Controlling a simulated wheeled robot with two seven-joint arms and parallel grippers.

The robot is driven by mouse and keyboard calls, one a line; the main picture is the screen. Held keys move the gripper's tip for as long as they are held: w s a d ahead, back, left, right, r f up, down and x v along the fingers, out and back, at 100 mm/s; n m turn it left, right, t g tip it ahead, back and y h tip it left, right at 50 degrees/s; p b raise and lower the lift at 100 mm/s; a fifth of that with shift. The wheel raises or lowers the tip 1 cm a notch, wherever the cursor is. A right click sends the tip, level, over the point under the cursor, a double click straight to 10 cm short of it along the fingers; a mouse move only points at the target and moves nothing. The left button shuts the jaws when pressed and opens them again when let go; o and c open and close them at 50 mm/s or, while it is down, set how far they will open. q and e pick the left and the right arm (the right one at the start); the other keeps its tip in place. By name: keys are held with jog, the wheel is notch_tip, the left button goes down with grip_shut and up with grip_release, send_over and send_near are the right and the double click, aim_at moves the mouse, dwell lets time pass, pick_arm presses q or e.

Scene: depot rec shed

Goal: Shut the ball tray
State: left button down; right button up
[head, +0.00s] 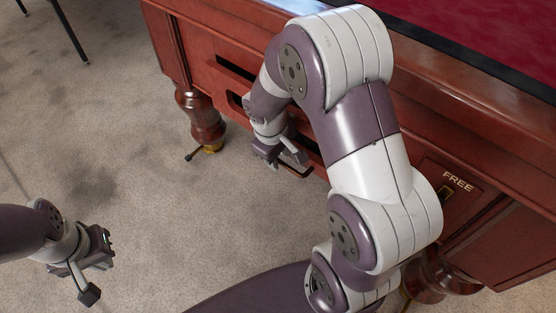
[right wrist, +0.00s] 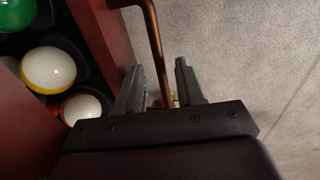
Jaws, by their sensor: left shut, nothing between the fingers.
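The ball tray's reddish-brown front wall (right wrist: 106,40) crosses the right wrist view. The copper-coloured handle (right wrist: 153,30) also shows in the head view (head: 298,174). My right gripper (right wrist: 162,85) has its fingers apart, one on each side of the handle bar. My left gripper (head: 97,272) is shut and empty, far from the tray.
The wooden pool table (head: 440,85) with red cloth (head: 480,25) fills the upper right. A turned table leg (head: 203,118) stands left of the right gripper. A "FREE" panel (head: 452,190) is on the table's side. Grey carpet (head: 130,130) is clear between the grippers.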

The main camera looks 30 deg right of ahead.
grip_shut()
jog(key=d+p, duration=0.1)
jog(key=w+d, duration=0.1)
jog(key=d+p, duration=0.1)
jog(key=d, duration=0.1)
jog(key=shift+w+p, duration=0.35)
jog(key=shift+w, duration=0.05)
grip_release()
jog(key=shift+d, duration=0.15)
jog(key=shift+r, duration=0.1)
